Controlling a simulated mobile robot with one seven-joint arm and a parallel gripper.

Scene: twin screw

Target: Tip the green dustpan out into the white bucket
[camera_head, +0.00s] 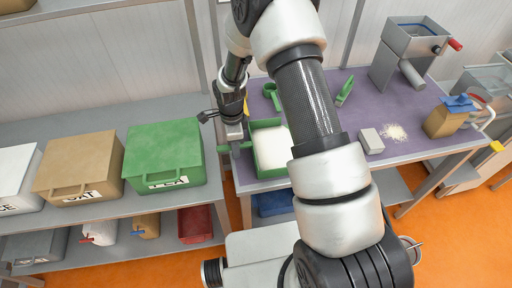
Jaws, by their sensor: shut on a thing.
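The green dustpan (256,128) is at the left end of the purple worktop, with a white patch inside it. It looks roughly level; I cannot tell whether it rests on the top or is held just above it. My gripper (234,141) points down at its left side, shut on its short green handle. My arm hides the right part of the dustpan. I cannot make out a white bucket for certain; my arm covers much of the middle.
A green scoop (271,92), green brush (345,91), grey block (371,141), pale spilled powder (395,132), brown bag (447,119) and grey machine (409,52) are on the worktop (425,100). A green bin (165,150), brown bin (79,165) and white bin (17,176) line the left shelf.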

